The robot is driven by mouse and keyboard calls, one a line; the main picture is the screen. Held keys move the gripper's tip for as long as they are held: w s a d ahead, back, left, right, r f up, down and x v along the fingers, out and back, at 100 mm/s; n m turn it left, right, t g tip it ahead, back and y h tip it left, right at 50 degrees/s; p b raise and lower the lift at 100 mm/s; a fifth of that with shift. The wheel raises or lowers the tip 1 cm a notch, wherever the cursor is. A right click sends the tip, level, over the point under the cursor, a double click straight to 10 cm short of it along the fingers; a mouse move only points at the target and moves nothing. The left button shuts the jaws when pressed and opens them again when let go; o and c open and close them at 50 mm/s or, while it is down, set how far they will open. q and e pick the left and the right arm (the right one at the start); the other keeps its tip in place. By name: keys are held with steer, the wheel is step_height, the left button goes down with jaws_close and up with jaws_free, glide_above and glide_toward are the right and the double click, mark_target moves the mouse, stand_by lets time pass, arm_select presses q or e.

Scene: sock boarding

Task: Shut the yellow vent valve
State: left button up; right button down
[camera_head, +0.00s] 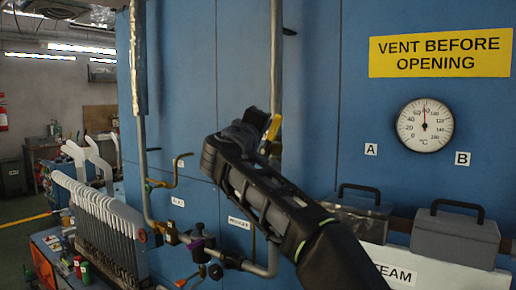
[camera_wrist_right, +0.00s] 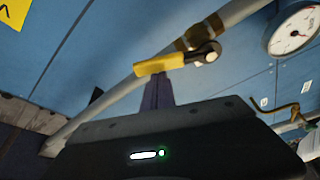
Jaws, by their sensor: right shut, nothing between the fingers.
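The yellow vent valve's lever (camera_head: 273,127) shows on the vertical grey pipe in the head view, partly hidden by my right gripper (camera_head: 258,119). In the right wrist view the yellow lever (camera_wrist_right: 165,64) reaches left from its silver pivot (camera_wrist_right: 208,53) on a brass-coloured valve body. The lever lies at a slant to the pipe there. My right gripper's dark fingers (camera_wrist_right: 157,92) are shut with nothing between them. Their tips appear right at the lever's lower edge, near its free end; I cannot tell whether they touch. My left gripper is in neither view.
The grey pipe (camera_head: 277,50) runs up the blue panel (camera_head: 310,100). A dial gauge (camera_head: 425,125) and yellow sign (camera_head: 440,53) are at right. Below are a purple-handled valve (camera_head: 199,246), a yellow hooked handle (camera_head: 160,184) and grey boxes (camera_head: 455,238). White sock boards (camera_head: 105,220) stand at left.

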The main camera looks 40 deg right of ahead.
steer(key=s+d+f+m+g+h+b, duration=0.1)
steer(key=s+f+m+g+h+b, duration=0.3)
steer(key=m+b, duration=1.1)
steer(key=shift+s+d+f+h+b, duration=0.3)
steer(key=shift+s+f+b, duration=0.1)
steer(key=shift+s+f, duration=0.5)
steer(key=shift+w+f, duration=0.1)
steer(key=shift+w, duration=0.05)
